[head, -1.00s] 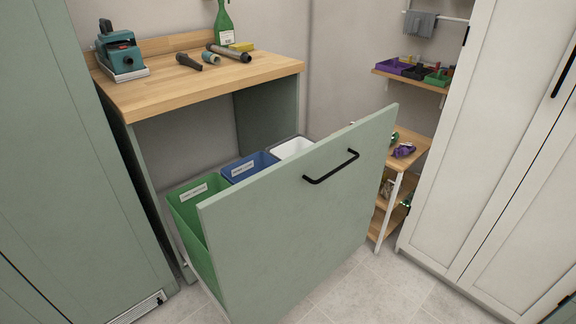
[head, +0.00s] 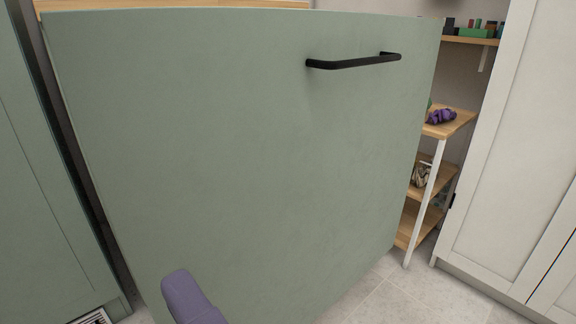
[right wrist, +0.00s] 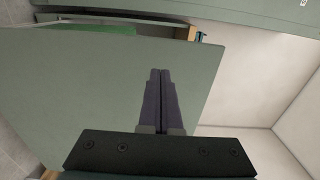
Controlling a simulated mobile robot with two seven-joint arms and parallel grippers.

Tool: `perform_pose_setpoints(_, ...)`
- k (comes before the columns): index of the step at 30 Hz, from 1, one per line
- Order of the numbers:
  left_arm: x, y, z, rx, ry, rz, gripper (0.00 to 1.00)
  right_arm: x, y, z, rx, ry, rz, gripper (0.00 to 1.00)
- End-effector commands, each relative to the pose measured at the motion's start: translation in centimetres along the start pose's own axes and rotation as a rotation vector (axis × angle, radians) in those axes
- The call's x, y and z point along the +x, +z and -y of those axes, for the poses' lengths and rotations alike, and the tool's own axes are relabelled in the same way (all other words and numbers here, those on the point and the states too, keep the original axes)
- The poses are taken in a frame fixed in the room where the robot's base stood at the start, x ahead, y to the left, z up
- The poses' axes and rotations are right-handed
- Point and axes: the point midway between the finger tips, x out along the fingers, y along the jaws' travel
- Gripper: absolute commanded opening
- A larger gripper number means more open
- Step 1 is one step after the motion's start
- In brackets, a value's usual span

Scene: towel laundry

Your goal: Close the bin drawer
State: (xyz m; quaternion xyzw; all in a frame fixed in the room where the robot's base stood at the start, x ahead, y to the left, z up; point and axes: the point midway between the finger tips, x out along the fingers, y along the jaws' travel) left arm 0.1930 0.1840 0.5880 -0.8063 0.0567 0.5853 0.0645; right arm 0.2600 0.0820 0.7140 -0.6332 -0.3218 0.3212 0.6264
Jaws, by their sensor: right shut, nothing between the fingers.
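The bin drawer's sage-green front panel (head: 230,140) fills most of the head view, with its black bar handle (head: 355,62) near the top right. In the right wrist view the panel (right wrist: 100,90) lies beyond the fingers, and a strip of green bin (right wrist: 95,29) shows past its edge, so the drawer stands open. The other bins are hidden. My right gripper (head: 178,280) is at the bottom of the head view, in front of the panel's lower left part. Its purple fingers (right wrist: 161,75) are shut and empty. I cannot tell whether they touch the panel. My left gripper is out of view.
A wooden shelf rack (head: 455,124) with white legs and a purple item stands right of the drawer. A tall white cabinet (head: 510,150) is at the far right, a green cabinet (head: 45,200) at the left. Tiled floor (head: 375,300) is clear at the lower right.

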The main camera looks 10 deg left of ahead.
Motion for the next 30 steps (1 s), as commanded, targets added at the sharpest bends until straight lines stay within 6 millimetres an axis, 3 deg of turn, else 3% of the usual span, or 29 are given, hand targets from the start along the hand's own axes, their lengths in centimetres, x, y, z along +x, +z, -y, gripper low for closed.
perform_pose_setpoints(8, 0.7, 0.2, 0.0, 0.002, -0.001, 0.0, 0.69, 2.5, 0.0, -0.1, 0.011, -0.011, -0.004, 0.0)
perform_pose_setpoints(21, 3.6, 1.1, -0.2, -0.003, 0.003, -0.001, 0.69, 11.4, 0.0, -0.4, 0.009, -0.008, -0.002, 0.0)
perform_pose_setpoints(30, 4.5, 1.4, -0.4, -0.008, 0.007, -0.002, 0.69, 13.9, 0.0, -0.2, 0.008, -0.005, -0.001, 0.0)
